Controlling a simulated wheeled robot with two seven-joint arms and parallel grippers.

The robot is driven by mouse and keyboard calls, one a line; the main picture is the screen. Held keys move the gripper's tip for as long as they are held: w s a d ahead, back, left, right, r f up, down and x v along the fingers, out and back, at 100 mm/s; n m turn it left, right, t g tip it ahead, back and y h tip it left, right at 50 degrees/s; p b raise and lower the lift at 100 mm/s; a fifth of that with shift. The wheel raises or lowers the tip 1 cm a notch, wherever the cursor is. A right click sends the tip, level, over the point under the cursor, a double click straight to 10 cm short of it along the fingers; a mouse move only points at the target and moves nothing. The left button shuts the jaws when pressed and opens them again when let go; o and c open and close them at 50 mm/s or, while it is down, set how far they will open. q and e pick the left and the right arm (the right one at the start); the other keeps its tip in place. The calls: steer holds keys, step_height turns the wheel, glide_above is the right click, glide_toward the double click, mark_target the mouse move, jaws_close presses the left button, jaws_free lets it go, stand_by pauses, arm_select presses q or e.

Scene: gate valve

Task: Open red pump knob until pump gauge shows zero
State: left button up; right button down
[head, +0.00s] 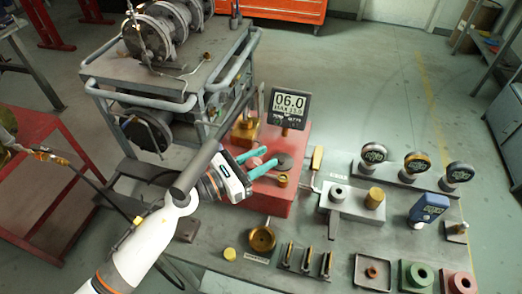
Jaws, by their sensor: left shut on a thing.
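A red pump block (292,192) stands on the grey bench. Its dark gauge display (289,104) reads 06.0, with smaller text below that looks like MAX 15.0. My left gripper (268,158) reaches in from the left over the block, its teal fingers either side of a small reddish knob (254,162). It is shut on this knob, which the fingers partly hide. A dark round disc (285,161) and a brass fitting (283,181) sit on the block beside the fingertips. My right gripper is out of view.
Several dial gauges stand on a rack (410,176) at right, near a blue meter (429,208). A brass cup (262,239), slotted tool holder (303,262) and small tray (373,272) lie in front. A valve cart (165,85) stands behind left.

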arm_select(q)
steer(key=n+t+y+p, duration=0.1)
steer(key=t+p, duration=0.1)
steer(key=n+t+y+p, duration=0.1)
steer(key=n+y+p, duration=0.1)
steer(key=p, duration=0.1)
steer(key=n+t+y+p, duration=0.1)
steer(key=t+y+p, duration=0.1)
steer(key=p, duration=0.1)
steer(key=shift+w+a+r+n+t, duration=0.2)
steer(key=shift+w+r+n+t, duration=0.1)
steer(key=shift+n, duration=0.1)
steer(key=shift+a+f+n+t+y+p, duration=0.15)
steer(key=shift+n+t+y+p, duration=0.25)
steer(key=shift+y, duration=0.25)
steer(key=shift+a+f+n+t+y+p, duration=0.1)
steer(key=shift+n+t+y+p, duration=0.2)
steer(key=shift+n+y+p, duration=0.3)
steer(key=o, duration=1)
steer(key=shift+c, duration=0.2)
steer(key=b+v, duration=0.2)
steer(key=v, duration=1)
steer(key=shift+b, duration=0.35)
